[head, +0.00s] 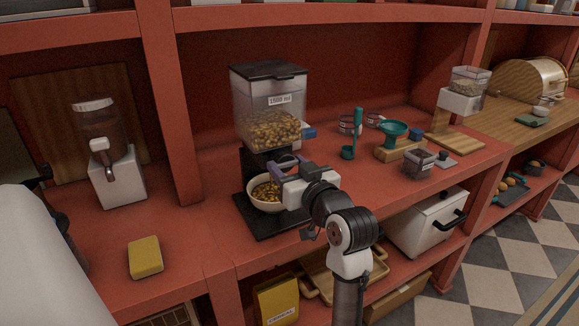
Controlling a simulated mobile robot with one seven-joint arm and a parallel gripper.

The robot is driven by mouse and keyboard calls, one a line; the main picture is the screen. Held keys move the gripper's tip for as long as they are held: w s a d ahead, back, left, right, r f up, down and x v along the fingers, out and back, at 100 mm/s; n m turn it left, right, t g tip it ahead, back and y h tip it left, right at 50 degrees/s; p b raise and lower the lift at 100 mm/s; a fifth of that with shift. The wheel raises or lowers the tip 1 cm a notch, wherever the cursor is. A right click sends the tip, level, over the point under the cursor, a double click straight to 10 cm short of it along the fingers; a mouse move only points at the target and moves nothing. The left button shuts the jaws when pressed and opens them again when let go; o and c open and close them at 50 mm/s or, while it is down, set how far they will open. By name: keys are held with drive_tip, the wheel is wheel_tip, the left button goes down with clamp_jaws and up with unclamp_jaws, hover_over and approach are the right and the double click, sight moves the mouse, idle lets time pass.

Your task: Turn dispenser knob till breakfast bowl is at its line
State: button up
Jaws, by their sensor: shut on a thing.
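The dispenser (262,98) stands on the red shelf. It has a clear hopper with a dark lid and a "1500 ml" label, partly filled with golden cereal. The white breakfast bowl (264,206) sits on its black base under the outlet and holds some cereal; its line cannot be made out. My gripper (282,168) is at the front of the dispenser, above the bowl, and shut on the dispenser knob. The knob is mostly hidden by the fingers, and my gripper covers the bowl's right side.
A white dispenser (118,178) and a yellow sponge (145,257) are at left. A teal scoop (357,135), teal funnel (393,132) and small labelled canister (419,160) stand at right. Below are a white bin (425,222) and a yellow cereal box (277,300).

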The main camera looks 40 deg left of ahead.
drive_tip(key=m+p, duration=0.2)
drive_tip(key=m, duration=0.1)
drive_tip(key=shift+r, duration=0.2)
drive_tip(key=shift+f+m+p, duration=0.2)
drive_tip(key=shift+m+p, duration=0.3)
drive_tip(key=shift+m, duration=0.4)
drive_tip(key=o, duration=1)
drive_tip(key=shift+d, duration=0.1)
drive_tip(key=b+v, duration=1.3)
drive_tip(key=shift+s+d, duration=0.1)
drive_tip(key=shift+d, duration=0.15)
